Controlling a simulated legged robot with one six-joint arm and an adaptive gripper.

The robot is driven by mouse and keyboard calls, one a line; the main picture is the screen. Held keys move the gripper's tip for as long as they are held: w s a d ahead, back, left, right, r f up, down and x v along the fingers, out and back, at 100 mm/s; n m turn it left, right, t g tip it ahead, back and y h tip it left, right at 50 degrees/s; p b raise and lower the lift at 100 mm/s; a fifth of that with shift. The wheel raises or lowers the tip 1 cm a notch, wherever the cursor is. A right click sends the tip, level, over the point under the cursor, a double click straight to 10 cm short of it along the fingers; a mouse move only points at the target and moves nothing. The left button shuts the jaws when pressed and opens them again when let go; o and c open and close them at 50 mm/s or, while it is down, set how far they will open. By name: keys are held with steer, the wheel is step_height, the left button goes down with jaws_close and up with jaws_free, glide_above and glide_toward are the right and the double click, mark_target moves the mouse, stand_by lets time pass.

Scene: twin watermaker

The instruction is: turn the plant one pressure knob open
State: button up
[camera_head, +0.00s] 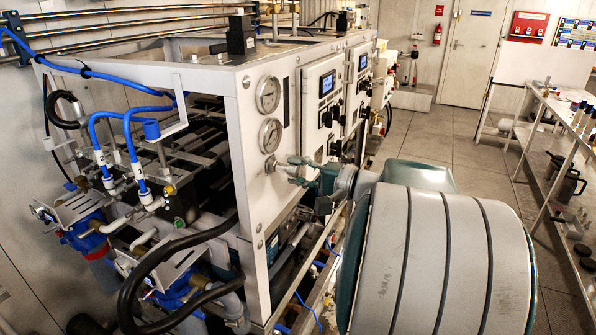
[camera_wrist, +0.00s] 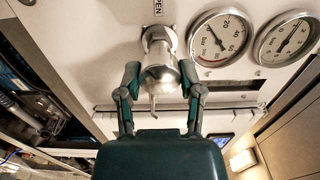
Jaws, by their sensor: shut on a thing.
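The silver pressure knob (camera_wrist: 160,75) sticks out from the white panel, below two round gauges in the head view. In the head view the knob (camera_head: 270,164) is at the panel's lower right, partly hidden by my gripper. My gripper (camera_head: 300,168) reaches it from the right. In the wrist view the two fingers of my gripper (camera_wrist: 160,70) stand on either side of the knob, shut on it. A short metal pin points out from the knob's lower end. A label ending in "PEN" (camera_wrist: 158,8) is on the panel by the knob's base.
An upper gauge (camera_head: 268,95) and a lower gauge (camera_head: 270,135) are close above the knob. Control boxes (camera_head: 322,95) with screens sit to the right. Blue hoses (camera_head: 130,140) and black hoses are at the left. The floor (camera_head: 450,145) behind my arm is clear.

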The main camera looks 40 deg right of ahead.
steer(key=shift+f+n, duration=0.25)
steer(key=shift+n, duration=0.75)
steer(key=o, duration=1.1)
steer(key=shift+o, duration=0.2)
steer(key=shift+r, duration=0.15)
steer(key=v, duration=1.2)
